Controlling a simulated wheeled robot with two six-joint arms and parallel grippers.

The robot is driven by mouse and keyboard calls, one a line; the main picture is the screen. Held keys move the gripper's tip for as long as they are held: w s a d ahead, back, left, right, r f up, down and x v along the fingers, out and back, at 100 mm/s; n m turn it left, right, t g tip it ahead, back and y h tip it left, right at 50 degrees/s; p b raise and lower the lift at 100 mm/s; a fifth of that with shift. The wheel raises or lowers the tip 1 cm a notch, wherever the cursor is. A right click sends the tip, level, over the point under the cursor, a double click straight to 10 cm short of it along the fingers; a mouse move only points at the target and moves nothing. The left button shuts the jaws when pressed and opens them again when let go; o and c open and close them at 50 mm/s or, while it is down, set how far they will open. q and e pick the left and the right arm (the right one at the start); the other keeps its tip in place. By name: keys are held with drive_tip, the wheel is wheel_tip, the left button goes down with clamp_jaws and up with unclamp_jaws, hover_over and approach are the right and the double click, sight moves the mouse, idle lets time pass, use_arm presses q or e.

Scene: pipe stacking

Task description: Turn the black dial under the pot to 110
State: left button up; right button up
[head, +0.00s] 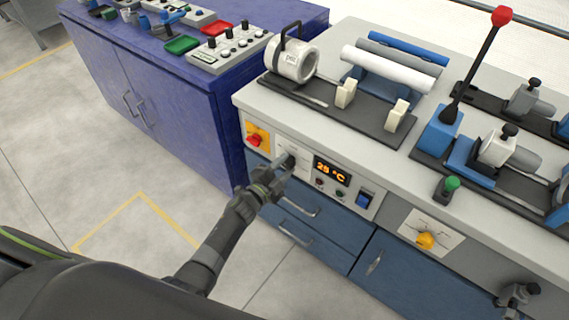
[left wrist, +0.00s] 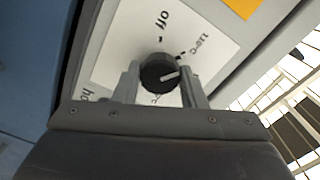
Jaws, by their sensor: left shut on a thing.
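The black dial (head: 291,160) sits on a white label plate on the bench front, below the pale pot (head: 296,62) with its black handle. In the left wrist view the dial (left wrist: 160,73) has a white pointer line aimed right and slightly up, a little below the mark by "110°C"; "off" is at the top. My left gripper (head: 283,168) is shut on the dial, with one finger on each side (left wrist: 163,88). The display (head: 331,171) reads 25 °C. My right gripper (head: 517,294) shows small at the lower right, apart from the bench controls; its jaws are unclear.
A red switch on a yellow plate (head: 256,137) is left of the dial. Drawer handles (head: 299,207) stick out below. Open floor lies left.

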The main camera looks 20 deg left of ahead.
use_arm(q)
drive_tip(key=shift+n, duration=0.4)
use_arm(e)
drive_tip(key=shift+s+a, duration=0.35)
drive_tip(key=shift+d+r, duration=0.1)
drive_tip(key=shift+d, duration=0.05)
use_arm(q)
drive_tip(key=o, duration=1)
use_arm(e)
drive_tip(key=shift+d, duration=0.2)
use_arm(q)
drive_tip(key=shift+s, duration=0.15)
drive_tip(key=shift+s+a, duration=0.2)
drive_tip(key=shift+s, duration=0.1)
drive_tip(key=p+v, duration=0.1)
drive_tip(key=v, duration=1.5)
drive_tip(key=shift+s, duration=0.3)
use_arm(e)
drive_tip(key=shift+a+r, duration=0.2)
drive_tip(key=shift+r, duration=0.3)
